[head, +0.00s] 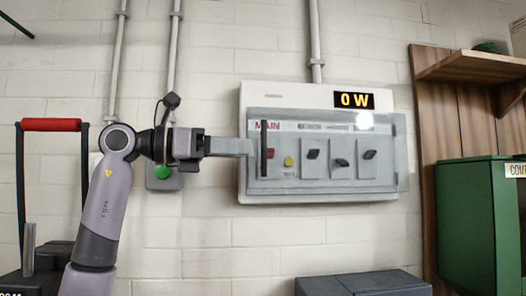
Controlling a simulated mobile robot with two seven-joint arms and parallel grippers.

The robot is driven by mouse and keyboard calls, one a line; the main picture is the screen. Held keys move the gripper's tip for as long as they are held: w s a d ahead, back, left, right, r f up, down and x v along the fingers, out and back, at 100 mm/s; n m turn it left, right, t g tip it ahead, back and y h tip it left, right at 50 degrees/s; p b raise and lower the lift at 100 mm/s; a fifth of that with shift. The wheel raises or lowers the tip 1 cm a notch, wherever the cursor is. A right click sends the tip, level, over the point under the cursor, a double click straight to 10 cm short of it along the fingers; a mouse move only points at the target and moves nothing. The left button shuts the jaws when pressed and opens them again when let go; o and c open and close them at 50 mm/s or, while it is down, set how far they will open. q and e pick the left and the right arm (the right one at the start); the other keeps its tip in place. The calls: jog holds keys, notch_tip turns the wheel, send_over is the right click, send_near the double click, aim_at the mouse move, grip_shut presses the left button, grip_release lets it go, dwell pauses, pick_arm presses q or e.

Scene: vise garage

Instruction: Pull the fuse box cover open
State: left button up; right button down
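The fuse box (290,95) is a white panel on the wall with an orange "0 W" display. Its clear cover (385,128) lies over the switches and looks closed. A black vertical handle (264,148) stands at the cover's left side. My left gripper (250,147) comes in level from the left. Its fingertips end at or just beside the handle's left edge; I cannot tell whether they touch it. The fingers overlap from this side, so their opening is hidden. My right gripper is not in view.
A grey box with a green button (162,172) is on the wall behind my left arm. A green cabinet (466,215) and a wooden shelf (470,65) stand at the right. A dark box (360,284) is below the fuse box. The wall between is bare.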

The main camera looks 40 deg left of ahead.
aim_at(264, 146)
pick_arm(q)
jog(key=shift+y, duration=0.3)
jog(key=x, duration=0.2)
jog(key=p+x, duration=0.1)
jog(key=x, duration=0.3)
jog(key=shift+w+a+r, duration=0.3)
jog(key=shift+w+r, duration=0.05)
jog(key=shift+c, duration=0.4)
grip_shut()
